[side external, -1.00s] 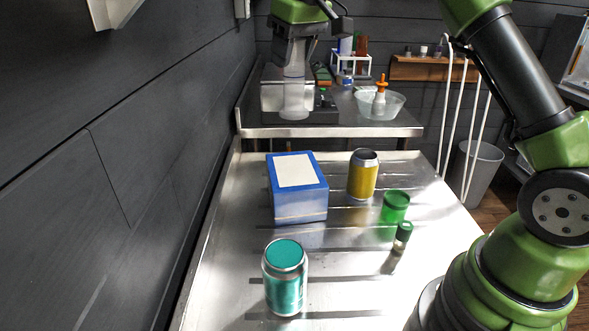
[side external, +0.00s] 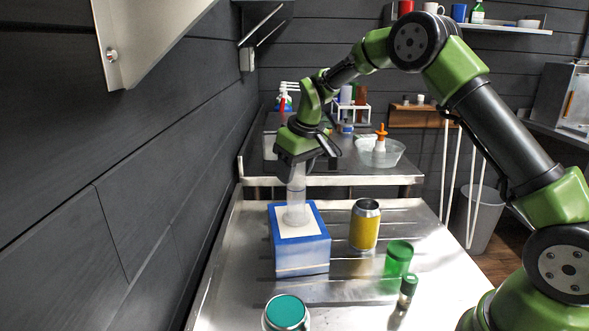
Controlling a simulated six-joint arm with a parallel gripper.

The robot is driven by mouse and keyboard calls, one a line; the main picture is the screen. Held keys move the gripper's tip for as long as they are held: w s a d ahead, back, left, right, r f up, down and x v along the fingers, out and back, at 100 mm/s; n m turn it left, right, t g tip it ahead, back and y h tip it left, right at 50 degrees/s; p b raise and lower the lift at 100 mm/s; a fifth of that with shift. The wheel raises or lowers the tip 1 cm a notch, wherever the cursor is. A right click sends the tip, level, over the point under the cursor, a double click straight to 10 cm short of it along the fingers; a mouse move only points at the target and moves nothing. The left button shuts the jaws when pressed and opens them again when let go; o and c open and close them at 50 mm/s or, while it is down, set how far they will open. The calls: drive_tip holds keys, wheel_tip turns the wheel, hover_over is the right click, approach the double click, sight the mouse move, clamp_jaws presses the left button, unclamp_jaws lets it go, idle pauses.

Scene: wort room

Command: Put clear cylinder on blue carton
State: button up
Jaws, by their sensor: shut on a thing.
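The blue carton (side external: 302,258) stands on the steel table, with a white panel on its top. The clear cylinder (side external: 297,205) is upright over that white panel, and its lower end appears to touch or nearly touch the top; I cannot tell which. My gripper (side external: 297,166) is above the carton, pointing down and shut on the upper part of the cylinder. The fingertips are small and partly hidden by the gripper body.
A yellow can (side external: 365,227), a green translucent cup (side external: 398,258) and a small green-capped vial (side external: 407,289) stand right of the carton. A teal-topped can (side external: 286,312) is in front. A raised steel shelf (side external: 340,181) lies behind.

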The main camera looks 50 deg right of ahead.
drive_tip(key=shift+f, duration=0.15)
drive_tip(key=o, duration=1.2)
drive_tip(key=s+a+r+t, duration=0.1)
drive_tip(key=s+a+r, duration=0.1)
drive_tip(key=s+r, duration=0.45)
drive_tip(key=s+a+r, duration=0.1)
drive_tip(key=s+r, duration=0.2)
drive_tip(key=r, duration=0.6)
drive_tip(key=s+a+f+m+t, duration=0.1)
drive_tip(key=s+a, duration=0.1)
drive_tip(key=s, duration=0.4)
drive_tip(key=s+a+m+t+y, duration=0.1)
drive_tip(key=s, duration=0.5)
drive_tip(key=s+a+f+m+y, duration=0.1)
drive_tip(key=s+a+m, duration=0.1)
drive_tip(key=s, duration=0.4)
drive_tip(key=shift+s+a+f+t, duration=0.3)
drive_tip(key=shift+s+a+t, duration=0.05)
drive_tip(key=shift+s+t, duration=0.05)
